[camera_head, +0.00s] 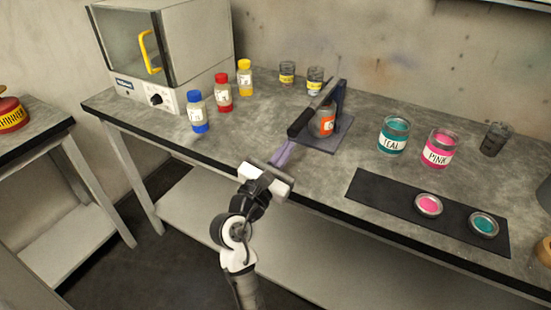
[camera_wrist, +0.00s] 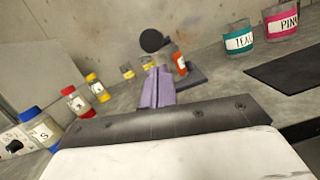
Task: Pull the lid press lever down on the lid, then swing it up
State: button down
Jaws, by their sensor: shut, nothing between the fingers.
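The lid press stands near the middle of the bench on a dark base plate (camera_head: 325,139). Its long black lever (camera_head: 318,105) slants from upper right down to a thick grip end at lower left. In the wrist view the grip end shows as a dark round knob (camera_wrist: 151,40). A jar with an orange label (camera_head: 323,122) sits on the base under the lever; its lid is hidden by the lever. My gripper (camera_head: 284,150), with purple fingers, is shut and empty at the front of the press, below the lever's grip end. Its fingers also show in the wrist view (camera_wrist: 157,88), apart from the knob.
Blue (camera_head: 197,112), red (camera_head: 223,93) and yellow (camera_head: 245,78) bottles stand left of the press. Teal (camera_head: 393,135) and pink (camera_head: 439,149) jars stand right. A black mat (camera_head: 382,192) bears two lids. A white cabinet (camera_head: 195,45) stands at the back left.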

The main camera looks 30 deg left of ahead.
aim_at(293, 124)
jog(key=shift+p+x, duration=0.35)
jog(key=shift+x, duration=1.65)
jog(key=shift+r, duration=0.15)
notch_tip(293, 124, up, 4)
jog(key=p, duration=0.4)
jog(key=shift+s+p, duration=0.1)
jog(key=shift+p, duration=0.2)
jog(key=shift+f, duration=0.25)
